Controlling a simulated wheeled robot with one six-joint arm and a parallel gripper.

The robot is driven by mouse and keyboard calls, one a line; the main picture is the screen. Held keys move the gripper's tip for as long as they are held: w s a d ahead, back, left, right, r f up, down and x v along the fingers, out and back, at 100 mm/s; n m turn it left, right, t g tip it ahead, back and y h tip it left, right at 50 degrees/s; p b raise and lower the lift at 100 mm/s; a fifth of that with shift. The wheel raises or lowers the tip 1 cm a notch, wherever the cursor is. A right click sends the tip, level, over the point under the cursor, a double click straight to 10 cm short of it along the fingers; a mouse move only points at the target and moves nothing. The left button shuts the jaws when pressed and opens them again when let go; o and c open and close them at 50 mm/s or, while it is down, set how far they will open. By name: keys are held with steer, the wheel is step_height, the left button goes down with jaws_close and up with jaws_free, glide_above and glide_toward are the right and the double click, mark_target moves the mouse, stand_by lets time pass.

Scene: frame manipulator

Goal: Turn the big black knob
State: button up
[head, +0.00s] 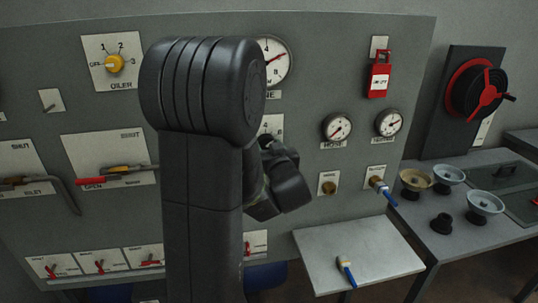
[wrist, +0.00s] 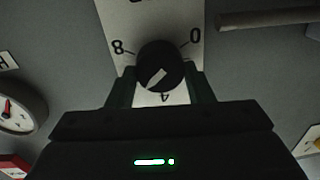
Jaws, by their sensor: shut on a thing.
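The black knob (wrist: 160,62) is round with a white pointer mark and sits on a white numbered plate (wrist: 118,20) in the wrist view. The plate shows 8 at left, 0 at right and an upside-down 4 below. The pointer mark slants toward the lower left. My gripper (wrist: 161,80) is shut on the knob, one finger on each side. In the head view, my own arm hides much of this spot; part of the numbered plate (head: 270,124) shows, and the knob itself is hard to tell from my dark wrist parts.
A round gauge (head: 273,61) is above the knob's plate, and two smaller gauges (head: 337,127) (head: 388,123) are to the right. A yellow knob (head: 114,63) and levers are at left. A grey shelf (head: 380,262) juts out below right. A side table (head: 462,225) holds several valve wheels.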

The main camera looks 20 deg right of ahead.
steer(key=n+b, duration=0.1)
steer(key=b, duration=0.1)
steer(key=n+b, duration=0.1)
steer(key=n, duration=0.1)
steer(key=n+b, duration=0.1)
steer(key=b, duration=0.1)
steer(key=shift+a+f+b, duration=0.1)
steer(key=shift+f+b, duration=0.15)
steer(key=shift+b, duration=0.1)
steer(key=n+b, duration=0.4)
steer(key=n, duration=0.1)
steer(key=shift+r+b, duration=0.2)
steer(key=shift+b, duration=0.15)
steer(key=shift+n, duration=0.3)
steer(key=o, duration=1)
steer(key=shift+a, duration=0.1)
steer(key=s+a, duration=0.2)
steer(key=s, duration=1.1)
steer(key=shift+s+a+r+p, duration=0.25)
steer(key=shift+a+r+p, duration=0.1)
steer(key=shift+a, duration=0.05)
